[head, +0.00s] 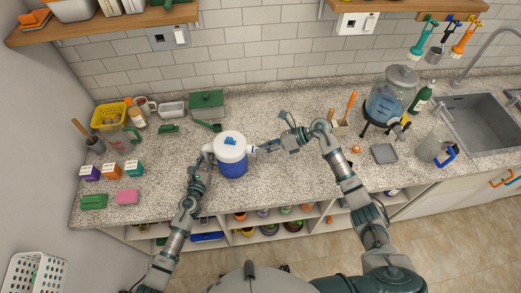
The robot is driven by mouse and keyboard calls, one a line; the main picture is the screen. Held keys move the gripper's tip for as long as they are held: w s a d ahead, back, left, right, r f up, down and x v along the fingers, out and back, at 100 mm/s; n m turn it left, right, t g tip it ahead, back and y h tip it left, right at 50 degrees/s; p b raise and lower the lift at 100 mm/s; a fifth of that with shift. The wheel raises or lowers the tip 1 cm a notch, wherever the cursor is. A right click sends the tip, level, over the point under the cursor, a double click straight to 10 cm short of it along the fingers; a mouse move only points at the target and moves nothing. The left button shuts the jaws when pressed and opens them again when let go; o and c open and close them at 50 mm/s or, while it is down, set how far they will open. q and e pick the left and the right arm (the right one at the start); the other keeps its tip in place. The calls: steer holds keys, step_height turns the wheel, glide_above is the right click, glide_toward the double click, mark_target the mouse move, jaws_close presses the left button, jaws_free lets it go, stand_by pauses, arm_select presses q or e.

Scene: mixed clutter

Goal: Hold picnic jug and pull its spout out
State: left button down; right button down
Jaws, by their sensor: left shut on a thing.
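The picnic jug (232,167) stands upright on the speckled counter, with a blue body, a white lid and a blue piece on top. My left gripper (206,152) is shut on the jug at its upper left side, where a white part sticks out. A small white part, which looks like the spout (251,149), sticks out on the jug's right side.
A green box (206,104) and a green scoop (208,125) lie behind the jug. Small coloured boxes (112,171) and sponges (127,197) sit at left. A glass dispenser (388,98) on a dark stand and a sink (482,122) are at right. The counter around the jug is mostly clear.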

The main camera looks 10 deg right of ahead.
steer(key=shift+d, duration=0.1)
stand_by(0.3)
steer(key=shift+s+d, duration=0.25)
steer(key=shift+d, duration=0.55)
steer(key=shift+s+d, duration=0.3)
steer(key=shift+d, duration=0.55)
steer(key=shift+s+d, duration=0.25)
steer(key=shift+d, duration=0.55)
arm_select(q)
steer(key=c, duration=0.8)
jaws_free()
steer(key=shift+c, duration=0.2)
